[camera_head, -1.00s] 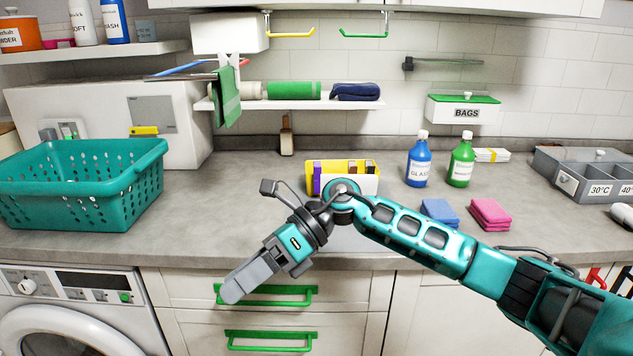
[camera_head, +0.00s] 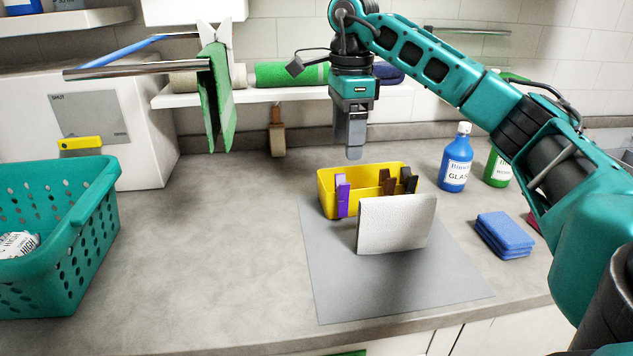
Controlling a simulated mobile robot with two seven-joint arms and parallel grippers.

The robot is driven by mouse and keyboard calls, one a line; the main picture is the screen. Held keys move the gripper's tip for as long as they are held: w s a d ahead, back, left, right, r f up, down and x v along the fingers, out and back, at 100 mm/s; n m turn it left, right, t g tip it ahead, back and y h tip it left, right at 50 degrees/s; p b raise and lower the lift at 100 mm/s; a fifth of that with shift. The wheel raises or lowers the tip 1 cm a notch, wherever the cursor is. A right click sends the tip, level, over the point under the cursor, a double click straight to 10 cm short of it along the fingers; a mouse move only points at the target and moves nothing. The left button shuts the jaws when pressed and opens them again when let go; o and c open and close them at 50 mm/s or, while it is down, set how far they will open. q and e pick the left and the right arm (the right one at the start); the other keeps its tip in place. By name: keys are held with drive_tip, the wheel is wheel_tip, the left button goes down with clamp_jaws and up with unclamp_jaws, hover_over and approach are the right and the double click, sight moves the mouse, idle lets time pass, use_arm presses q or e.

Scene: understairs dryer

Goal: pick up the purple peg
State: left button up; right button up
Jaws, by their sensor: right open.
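The purple peg (camera_head: 342,196) is clipped upright on the front wall of a yellow box (camera_head: 328,197), at its left end. A brown peg (camera_head: 386,182) and a dark peg (camera_head: 409,182) stand at the same box farther right. My right gripper (camera_head: 355,152) points down above the box, a little above and to the right of the purple peg. It is open and empty, though its fingers overlap in this view. My left gripper is not in view.
A whitish folded cloth (camera_head: 395,224) stands in front of the box on a grey mat (camera_head: 335,285). A teal basket (camera_head: 95,230) stands left. The counter between basket and mat is clear.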

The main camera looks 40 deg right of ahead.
sight(344, 194)
drive_tip(key=shift+w+d, duration=0.1)
drive_tip(key=shift+w, duration=0.15)
wheel_tip(344, 194, down, 3)
drive_tip(key=shift+r+b, duration=0.1)
drive_tip(key=shift+b, duration=0.85)
wheel_tip(344, 194, down, 4)
drive_tip(key=shift+s+r, duration=0.1)
drive_tip(key=shift+s, duration=0.05)
drive_tip(key=shift+f+b, duration=0.6)
drive_tip(key=shift+f, duration=2.45)
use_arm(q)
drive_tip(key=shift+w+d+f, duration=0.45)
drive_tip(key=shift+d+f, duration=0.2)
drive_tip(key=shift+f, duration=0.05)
use_arm(e)
drive_tip(key=shift+c, duration=0.2)
drive_tip(key=c, duration=1)
